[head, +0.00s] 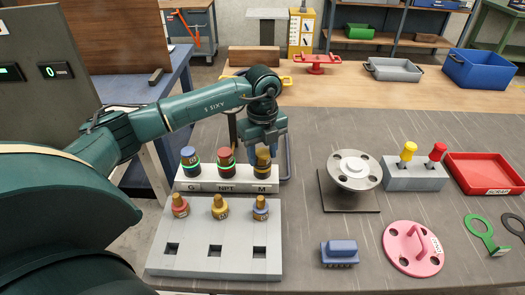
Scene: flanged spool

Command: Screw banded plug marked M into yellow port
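A white rack (205,187) labelled G, NPT and M stands left of centre. A dark plug with a yellowish band (263,164) stands above the M label. My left gripper (265,147) points down right over this plug; its fingertips overlap the top, and I cannot tell whether they grip it. Brass-coloured pieces with a red (180,207), yellow (220,208) and blue (261,209) collar stand on the grey block. My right gripper is not in view.
The grey block (190,250) with square holes is in front of the rack. To the right are a flanged spool (354,170), a grey holder (415,178) with yellow and red handles, a red scrap tray (485,173), a pink disc (412,250) and a blue connector (339,252).

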